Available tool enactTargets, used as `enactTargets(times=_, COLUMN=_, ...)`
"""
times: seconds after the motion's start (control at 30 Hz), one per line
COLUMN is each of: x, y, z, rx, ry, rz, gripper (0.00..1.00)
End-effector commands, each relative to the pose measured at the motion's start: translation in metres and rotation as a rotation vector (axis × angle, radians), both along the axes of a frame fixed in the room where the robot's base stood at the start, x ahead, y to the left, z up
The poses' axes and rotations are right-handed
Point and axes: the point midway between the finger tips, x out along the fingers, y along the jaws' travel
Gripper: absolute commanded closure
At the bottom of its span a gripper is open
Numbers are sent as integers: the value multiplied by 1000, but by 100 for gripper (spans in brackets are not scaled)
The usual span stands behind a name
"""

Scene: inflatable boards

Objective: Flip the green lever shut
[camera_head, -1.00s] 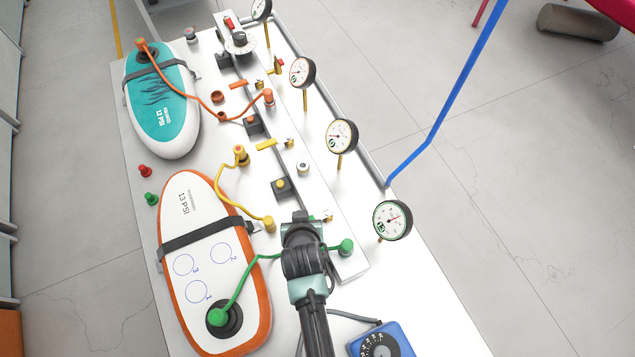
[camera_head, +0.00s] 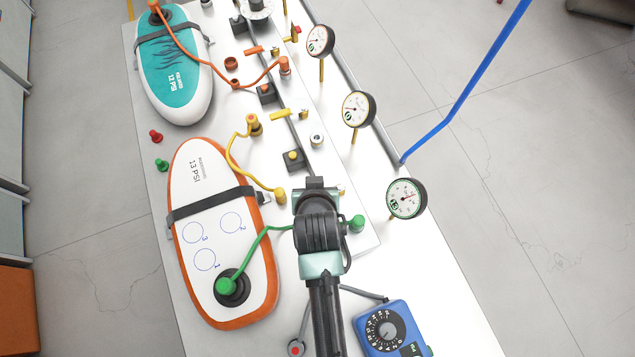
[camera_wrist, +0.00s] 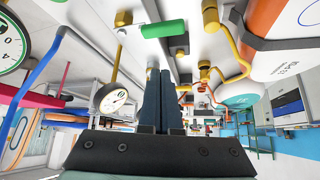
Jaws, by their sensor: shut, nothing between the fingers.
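The green lever (camera_wrist: 163,29) shows in the wrist view as a short green bar beside a brass valve fitting (camera_wrist: 123,18). In the head view my arm hides it. My gripper (camera_wrist: 165,72) is shut and empty, its dark fingers together. In the wrist view the fingertips appear just below the green bar, with a visible gap between them in the picture; the depth is unclear. In the head view my gripper (camera_head: 316,183) is over the white panel, left of the green-rimmed gauge (camera_head: 407,198), its fingertips hidden.
A green hose fitting (camera_head: 356,223) is close to the right of my wrist. An orange-and-white board (camera_head: 215,180) lies left, with a yellow hose (camera_head: 236,165). A blue pump (camera_head: 390,328) is at the lower right. Other gauges (camera_head: 357,109) stand along the panel's right side.

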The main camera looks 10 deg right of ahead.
Motion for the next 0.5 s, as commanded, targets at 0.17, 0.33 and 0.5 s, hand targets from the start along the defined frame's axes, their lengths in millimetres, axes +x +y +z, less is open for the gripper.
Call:
enactTargets(times=0.17, x=-13, y=-2, z=17, rx=-1, ry=-3, rz=0, gripper=100)
enactTargets(times=0.33, x=-19, y=-3, z=25, rx=1, ry=-2, rz=0, gripper=100)
enactTargets(times=0.5, x=-20, y=-3, z=27, rx=0, ry=-2, rz=1, gripper=100)
